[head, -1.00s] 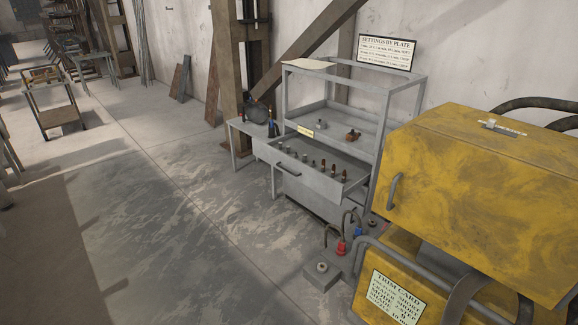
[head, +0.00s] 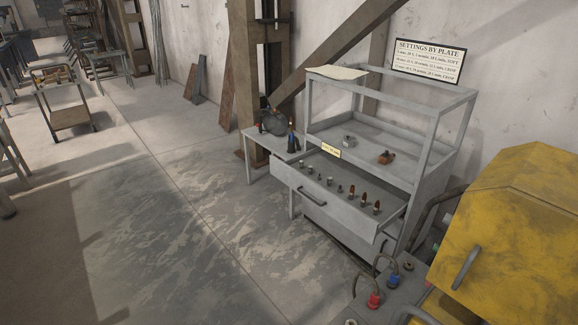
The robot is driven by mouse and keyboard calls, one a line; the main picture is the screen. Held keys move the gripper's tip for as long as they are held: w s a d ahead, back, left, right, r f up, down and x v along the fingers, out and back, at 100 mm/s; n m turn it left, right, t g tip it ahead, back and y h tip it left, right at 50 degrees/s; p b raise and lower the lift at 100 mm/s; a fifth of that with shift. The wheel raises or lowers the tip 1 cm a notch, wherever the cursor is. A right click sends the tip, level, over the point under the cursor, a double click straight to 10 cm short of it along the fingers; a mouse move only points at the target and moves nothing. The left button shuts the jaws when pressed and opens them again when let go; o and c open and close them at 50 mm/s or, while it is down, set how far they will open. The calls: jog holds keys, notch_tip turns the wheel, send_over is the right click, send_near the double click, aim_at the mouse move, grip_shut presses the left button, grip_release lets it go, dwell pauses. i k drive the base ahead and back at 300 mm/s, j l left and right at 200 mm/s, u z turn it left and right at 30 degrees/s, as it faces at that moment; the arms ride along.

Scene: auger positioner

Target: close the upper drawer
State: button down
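The upper drawer (head: 336,205) of the grey metal cabinet is pulled out toward the lower left. It has a dark bar handle (head: 311,197) on its front. Several small grey and copper-brown parts (head: 364,199) stand in a row inside it. The cabinet (head: 408,170) has an open shelf above the drawer. A lower drawer (head: 326,217) shows below and looks shut, partly hidden by the upper one. My gripper is not in view.
A yellow machine (head: 520,225) stands at the right, close to the cabinet. Red and blue connectors (head: 374,300) sit on a grey box at its foot. A small side table (head: 262,145) stands left of the cabinet. The floor (head: 170,240) in front and left is clear.

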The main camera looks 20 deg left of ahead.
aim_at(334, 199)
jog(key=i+j+u, duration=0.1)
jog(key=i+j, duration=1.05)
jog(key=i, duration=0.2)
jog(key=i+j+u, duration=0.15)
jog(key=i+j, duration=0.35)
jog(key=i, duration=0.2)
jog(key=i+l, duration=0.25)
jog(key=i, duration=0.2)
